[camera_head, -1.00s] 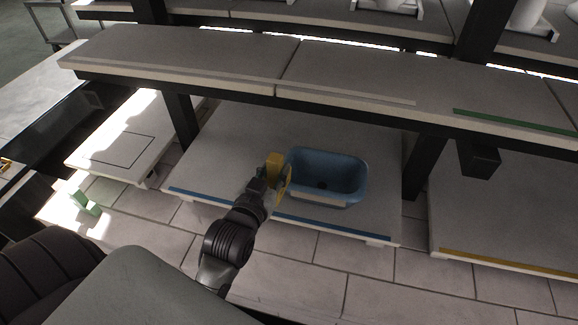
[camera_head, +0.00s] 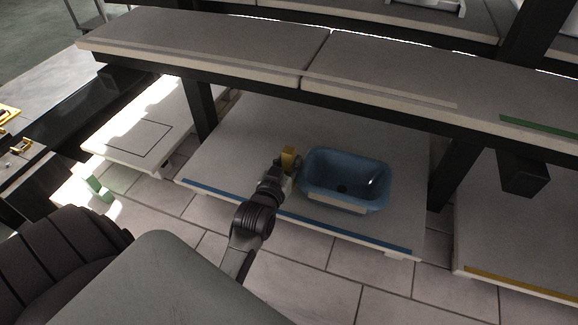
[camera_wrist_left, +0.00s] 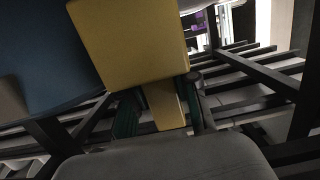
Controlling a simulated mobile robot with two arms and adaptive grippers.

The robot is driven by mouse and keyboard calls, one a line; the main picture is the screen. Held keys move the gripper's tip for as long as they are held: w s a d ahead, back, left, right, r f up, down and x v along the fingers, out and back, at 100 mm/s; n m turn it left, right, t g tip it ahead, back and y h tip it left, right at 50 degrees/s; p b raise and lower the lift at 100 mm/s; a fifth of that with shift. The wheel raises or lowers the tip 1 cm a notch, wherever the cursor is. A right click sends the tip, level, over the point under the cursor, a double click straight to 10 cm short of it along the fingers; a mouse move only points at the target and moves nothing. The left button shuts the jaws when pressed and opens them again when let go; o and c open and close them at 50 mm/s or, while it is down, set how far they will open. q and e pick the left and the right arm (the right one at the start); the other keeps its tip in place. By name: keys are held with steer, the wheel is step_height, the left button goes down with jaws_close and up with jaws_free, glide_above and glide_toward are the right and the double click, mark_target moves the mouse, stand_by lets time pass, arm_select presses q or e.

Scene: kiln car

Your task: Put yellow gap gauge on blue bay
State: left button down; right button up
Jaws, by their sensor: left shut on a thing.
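The yellow gap gauge (camera_head: 289,156) is a small yellow block with a narrower stem, just left of the blue tub's rim in the head view. It looms large in the left wrist view (camera_wrist_left: 130,45), its stem between the fingers. My left gripper (camera_head: 282,172) is shut on that stem, over the blue bay. The blue bay is the low grey deck with a blue strip (camera_head: 330,230) along its front edge. I cannot tell whether the gauge touches the deck. My right gripper is not in view.
A blue tub (camera_head: 318,182) with a pale front label stands on the blue bay, close beside the gauge. A grey upper shelf (camera_head: 390,80) overhangs the back, with dark posts at both sides. Bare deck (camera_head: 225,155) lies left of the gauge. A yellow-striped bay (camera_head: 525,284) is at right.

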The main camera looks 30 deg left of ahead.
arm_select(q)
steer(key=shift+f, duration=0.55)
steer(key=shift+f, duration=0.1)
